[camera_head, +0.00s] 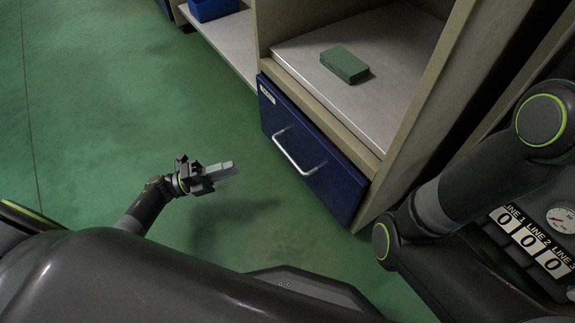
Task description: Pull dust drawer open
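A dark blue drawer (312,155) with a pale label at its upper left is set low in a beige cabinet. Its front sits close against the cabinet frame. A silver bar handle (294,152) runs across the drawer front. My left gripper (232,168) is left of the drawer, with its grey fingers pointing toward the handle and apart from it. Nothing shows in its fingers. The fingers overlap in this view, so I cannot tell whether they are open. My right arm comes in at the right, and its gripper is out of view.
A green block (344,65) lies on the cabinet's grey shelf (390,50) above the drawer. A blue bin (213,8) is at the top. A counter panel (535,240) with a gauge is at the lower right. The green floor (110,100) is clear.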

